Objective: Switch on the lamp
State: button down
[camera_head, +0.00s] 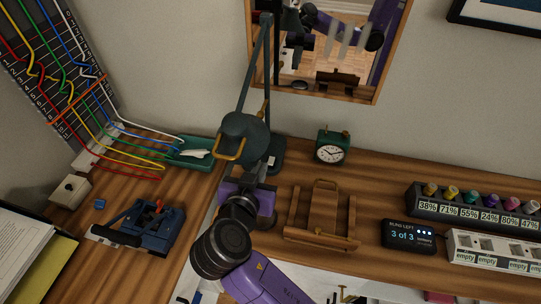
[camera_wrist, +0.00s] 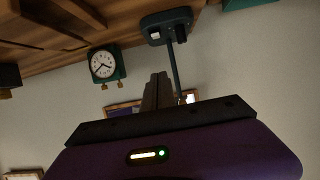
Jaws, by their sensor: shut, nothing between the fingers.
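The lamp is dark teal, with a round shade (camera_head: 245,138) with brass handles hanging from a jointed arm. Its base (camera_head: 279,158) stands on the desk near the wall, partly hidden behind the shade, with a small white patch on it. The wrist view is upside down and shows the lamp base (camera_wrist: 160,24) with a white square and a dark raised block beside it, and the pole. My gripper is purple and dark; its fingers (camera_wrist: 159,90) are shut and empty, apart from the base in that view. In the head view the shade hides the fingertips.
A green clock (camera_head: 331,147) stands right of the base. A wooden stand (camera_head: 322,238) is on the desk to the right of my arm. A green tray (camera_head: 186,160) with cables lies left. A mirror (camera_head: 376,98) hangs behind. A display box (camera_head: 408,234) sits further right.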

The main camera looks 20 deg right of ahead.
jog(key=p, duration=0.2)
send_over(271, 162)
jog(key=s+a, duration=0.1)
jog(key=s, duration=0.1)
jog(key=f, duration=0.3)
jog(key=shift+w+f, duration=0.2)
jog(key=shift+f, duration=0.2)
jog(key=f, duration=0.2)
jog(key=shift+s+a+f, duration=0.2)
jog(key=shift+f, duration=0.1)
jog(key=shift+s+f, duration=0.1)
jog(key=shift+f, duration=0.65)
jog(key=shift+a, duration=0.1)
jog(key=f+b, duration=0.1)
jog(key=b, duration=0.3)
jog(key=shift+s+f+t+h, duration=0.1)
jog(key=shift+f+t+h, duration=0.15)
jog(key=shift+t+h, duration=0.05)
jog(key=shift+r+p, duration=0.3)
jog(key=shift+r, duration=0.15)
